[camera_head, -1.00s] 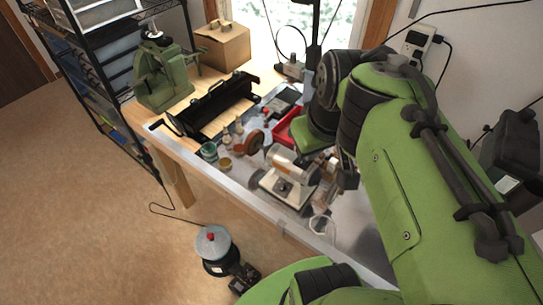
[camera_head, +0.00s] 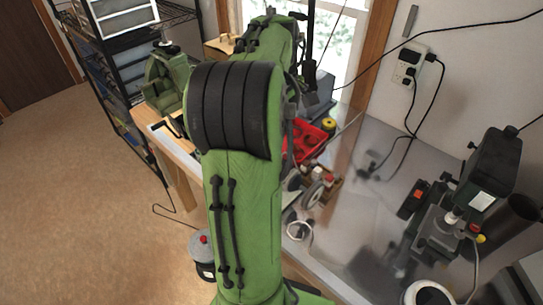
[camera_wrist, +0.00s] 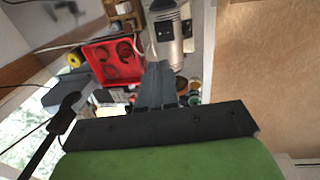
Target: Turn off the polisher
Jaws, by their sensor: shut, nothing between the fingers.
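The polisher (camera_wrist: 168,30) is a cream and silver bench machine at the top middle of the wrist view. The gripper is hidden behind my arm in the head view. The polisher's switch cannot be made out.
A red tray (camera_wrist: 112,62) with ring-shaped items lies beside the polisher; it also shows in the head view (camera_head: 303,140). Small jars (camera_wrist: 194,92) stand near the fingers. A microscope-like device (camera_head: 440,225) stands at right.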

